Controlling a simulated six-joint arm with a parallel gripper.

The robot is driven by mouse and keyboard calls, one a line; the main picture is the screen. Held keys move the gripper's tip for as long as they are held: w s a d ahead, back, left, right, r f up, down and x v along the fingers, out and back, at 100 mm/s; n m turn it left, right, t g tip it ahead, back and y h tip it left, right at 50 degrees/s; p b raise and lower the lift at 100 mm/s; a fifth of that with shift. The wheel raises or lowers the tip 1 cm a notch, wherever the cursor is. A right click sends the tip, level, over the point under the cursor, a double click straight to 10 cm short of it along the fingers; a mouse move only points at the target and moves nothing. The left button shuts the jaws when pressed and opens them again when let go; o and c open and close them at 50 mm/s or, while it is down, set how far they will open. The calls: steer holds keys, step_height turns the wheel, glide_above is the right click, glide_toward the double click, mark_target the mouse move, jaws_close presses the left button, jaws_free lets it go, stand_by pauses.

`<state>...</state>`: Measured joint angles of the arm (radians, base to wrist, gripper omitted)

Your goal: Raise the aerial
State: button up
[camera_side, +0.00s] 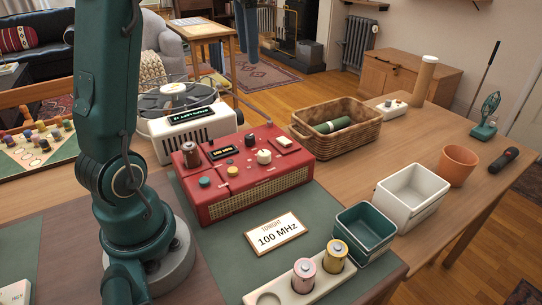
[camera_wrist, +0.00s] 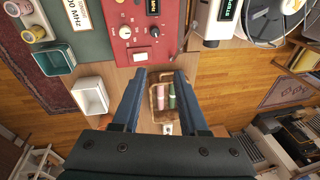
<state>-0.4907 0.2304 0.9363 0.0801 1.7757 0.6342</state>
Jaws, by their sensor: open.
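The red radio (camera_side: 245,175) stands on the green mat in the side view, with knobs, a lit display (camera_side: 223,152) and a cream grille. Its top also shows in the wrist view (camera_wrist: 143,40). In the side view my gripper (camera_side: 248,58) hangs at the top edge, above and behind the radio.
A card reading 100 MHz (camera_side: 277,235), a green bin (camera_side: 364,240), a white bin (camera_side: 412,205) and a battery tray (camera_side: 275,297) are in front and right.

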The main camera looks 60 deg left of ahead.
steer(key=g, duration=0.1)
glide_above(245, 103)
steer(key=s, duration=0.2)
steer(key=f, duration=0.3)
steer(key=shift+w+a, duration=0.2)
steer(key=shift+w, duration=0.05)
steer(key=shift+d+f, duration=0.1)
steer(key=shift+f, duration=4.1)
steer(key=shift+a+f, duration=0.2)
steer(key=shift+f, duration=1.15)
steer(key=shift+a+f, duration=0.15)
steer(key=shift+f, duration=1.2)
jaws_close()
